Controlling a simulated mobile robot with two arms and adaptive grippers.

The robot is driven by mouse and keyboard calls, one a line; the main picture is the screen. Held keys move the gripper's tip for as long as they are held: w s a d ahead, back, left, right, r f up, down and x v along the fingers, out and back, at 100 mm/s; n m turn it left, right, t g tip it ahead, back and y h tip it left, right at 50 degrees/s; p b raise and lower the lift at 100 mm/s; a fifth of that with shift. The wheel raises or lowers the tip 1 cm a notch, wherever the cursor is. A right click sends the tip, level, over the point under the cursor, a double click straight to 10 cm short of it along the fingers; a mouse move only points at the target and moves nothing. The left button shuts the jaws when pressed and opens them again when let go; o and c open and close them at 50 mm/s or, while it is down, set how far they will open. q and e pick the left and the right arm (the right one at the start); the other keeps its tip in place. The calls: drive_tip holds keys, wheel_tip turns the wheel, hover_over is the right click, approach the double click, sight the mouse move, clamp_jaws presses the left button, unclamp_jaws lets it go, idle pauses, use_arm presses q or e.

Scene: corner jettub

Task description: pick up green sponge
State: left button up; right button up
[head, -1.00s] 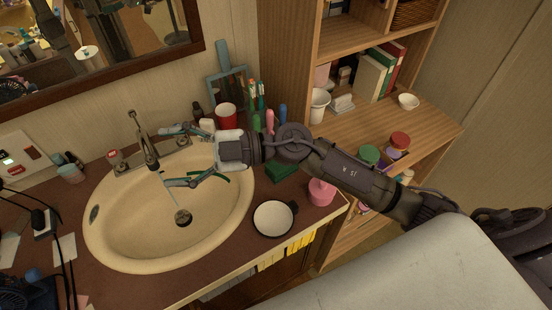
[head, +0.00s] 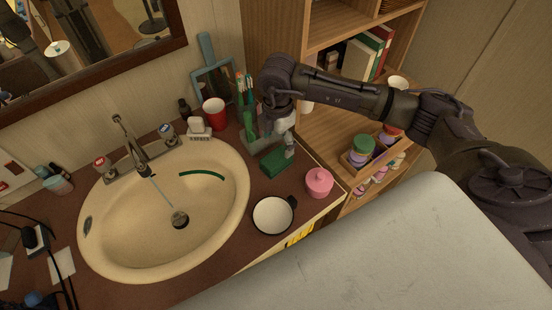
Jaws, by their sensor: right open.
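The green sponge (head: 272,163) is a dark green block lying flat on the brown counter, right of the sink. My right gripper (head: 287,150) points down just above and behind the sponge's right end. It is open, with no object seen in it. One finger shows close to the sponge; the other is hard to make out. I cannot tell whether it touches the sponge. My left gripper is not in view.
Toothbrushes (head: 245,90) and a red cup (head: 214,112) stand behind. The sink (head: 130,245) lies left, a wooden shelf (head: 335,125) right.

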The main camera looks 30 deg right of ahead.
sight(276, 157)
wheel_tip(276, 157, down, 3)
drive_tip(key=shift+r, duration=0.1)
drive_tip(key=f+p, duration=0.2)
drive_tip(key=f, duration=0.2)
drive_tip(key=shift+w+f, duration=0.1)
drive_tip(key=shift+w, duration=0.1)
drive_tip(key=shift+f, duration=0.55)
drive_tip(key=c, duration=1)
